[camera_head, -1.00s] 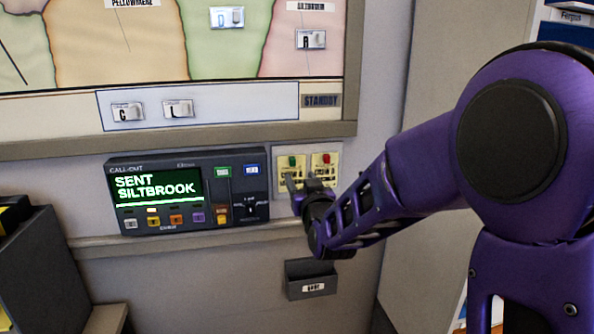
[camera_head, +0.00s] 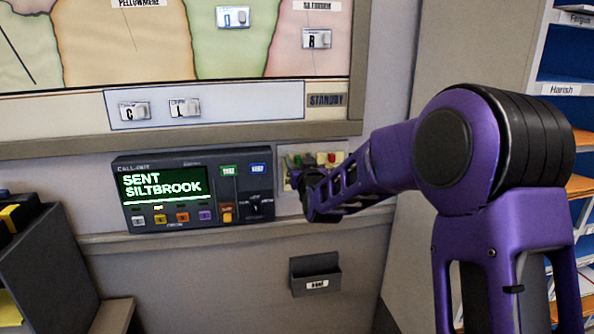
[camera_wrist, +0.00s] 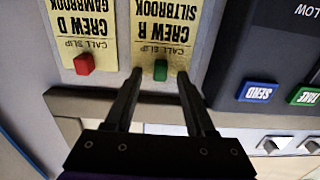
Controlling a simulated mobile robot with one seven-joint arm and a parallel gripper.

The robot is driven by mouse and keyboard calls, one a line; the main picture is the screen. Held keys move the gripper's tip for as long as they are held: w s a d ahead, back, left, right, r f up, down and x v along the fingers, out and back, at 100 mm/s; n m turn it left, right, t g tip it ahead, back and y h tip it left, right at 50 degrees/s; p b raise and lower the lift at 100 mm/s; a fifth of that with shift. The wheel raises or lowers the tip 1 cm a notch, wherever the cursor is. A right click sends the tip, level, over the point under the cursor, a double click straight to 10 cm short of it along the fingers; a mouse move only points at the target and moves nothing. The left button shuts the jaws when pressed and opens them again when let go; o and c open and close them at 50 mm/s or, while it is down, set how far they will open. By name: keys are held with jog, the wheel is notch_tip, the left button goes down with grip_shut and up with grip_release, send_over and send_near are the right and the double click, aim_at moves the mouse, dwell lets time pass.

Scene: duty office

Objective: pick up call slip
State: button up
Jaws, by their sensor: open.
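Two yellow call slips hang on a wall panel, each with a coloured peg. In the wrist view, which is upside down, the Crew R Siltbrook slip (camera_wrist: 162,40) has a green peg (camera_wrist: 160,70). The Crew D Gambrook slip (camera_wrist: 82,32) beside it has a red peg (camera_wrist: 84,64). My gripper (camera_wrist: 160,76) is open and empty, its fingertips on either side of the green peg. I cannot tell whether they touch the slip. In the head view my gripper (camera_head: 298,174) covers much of the slips; the red peg (camera_head: 332,157) shows.
The call-out console (camera_head: 190,190) reads "SENT SILTBROOK" and stands close left of the slips. Its blue SEND button (camera_wrist: 257,92) is near my fingers. A small grey wall tray (camera_head: 316,275) hangs below. A ledge (camera_head: 200,236) runs under the console.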

grip_shut()
dwell(1.3)
